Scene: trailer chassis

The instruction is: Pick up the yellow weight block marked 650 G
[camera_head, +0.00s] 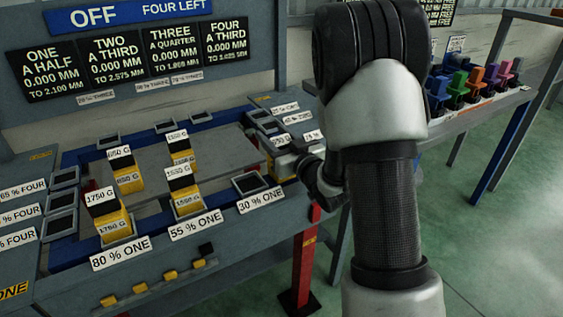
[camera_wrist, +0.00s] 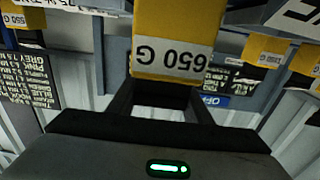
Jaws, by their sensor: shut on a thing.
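The yellow weight block marked 650 G (camera_wrist: 172,28) fills the top middle of the wrist view, its label upside down. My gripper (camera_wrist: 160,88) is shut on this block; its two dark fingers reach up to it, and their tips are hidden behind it. In the head view my gripper (camera_head: 308,172) is at the right end of the blue-edged bench frame, partly hidden by my arm.
A frame post with a red section (camera_head: 303,262) stands below the right end. Coloured items line a side bench (camera_head: 478,108). Green floor lies open at right.

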